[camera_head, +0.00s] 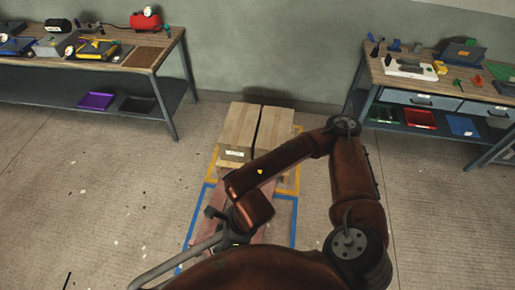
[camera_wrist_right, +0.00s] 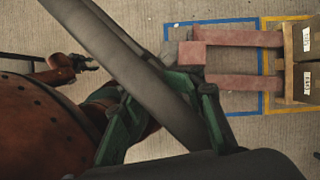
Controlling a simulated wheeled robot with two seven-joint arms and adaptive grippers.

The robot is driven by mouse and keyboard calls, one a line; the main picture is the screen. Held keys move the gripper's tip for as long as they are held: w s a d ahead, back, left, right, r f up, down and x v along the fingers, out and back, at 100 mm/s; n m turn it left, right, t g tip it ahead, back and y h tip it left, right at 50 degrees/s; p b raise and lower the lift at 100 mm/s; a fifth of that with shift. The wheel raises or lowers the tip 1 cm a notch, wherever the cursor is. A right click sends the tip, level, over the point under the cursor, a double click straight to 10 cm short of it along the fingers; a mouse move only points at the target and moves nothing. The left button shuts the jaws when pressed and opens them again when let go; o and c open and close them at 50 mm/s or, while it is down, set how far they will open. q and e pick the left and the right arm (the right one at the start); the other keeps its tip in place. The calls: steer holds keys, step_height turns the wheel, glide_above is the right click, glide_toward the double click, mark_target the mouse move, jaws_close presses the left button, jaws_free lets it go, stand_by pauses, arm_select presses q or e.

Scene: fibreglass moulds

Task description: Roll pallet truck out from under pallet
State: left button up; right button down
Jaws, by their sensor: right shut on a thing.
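The pallet truck has red forks (camera_wrist_right: 245,81) and a long grey handle (camera_head: 190,248). In the right wrist view the forks run to the near edge of the wooden pallet (camera_wrist_right: 289,85); their tips are hidden. The pallet carries boxes (camera_head: 238,127). My right gripper (camera_wrist_right: 170,92) has green fingers on both sides of the grey handle bar and is shut on it. In the head view my right arm covers part of the truck. My left gripper (camera_wrist_right: 84,62) shows small at the left of the right wrist view, apart from the truck; its jaw opening is unclear.
A blue floor outline (camera_wrist_right: 258,62) surrounds much of the truck, and a yellow outline (camera_head: 297,178) surrounds the pallet. Workbenches stand at back left (camera_head: 150,58) and right (camera_head: 395,78). The floor left of the truck is open, with small scraps.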

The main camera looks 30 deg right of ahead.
steer(key=shift+w+d+r, duration=0.35)
steer(key=shift+w+r, duration=0.15)
steer(key=shift+w, duration=0.25)
steer(key=c, duration=1.9)
jaws_free()
steer(key=shift+d+t, duration=0.15)
steer(key=shift+t, duration=0.15)
steer(key=shift+c, duration=0.2)
steer(key=o, duration=0.3)
steer(key=shift+s+d, duration=0.1)
steer(key=shift+s, duration=0.4)
steer(key=shift+o, duration=1.7)
steer(key=shift+a+f, duration=0.1)
steer(key=shift+a, duration=0.1)
arm_select(q)
steer(key=shift+w+d+r, duration=0.15)
steer(key=shift+d+r, duration=0.05)
arm_select(e)
steer(key=shift+s+d, duration=0.1)
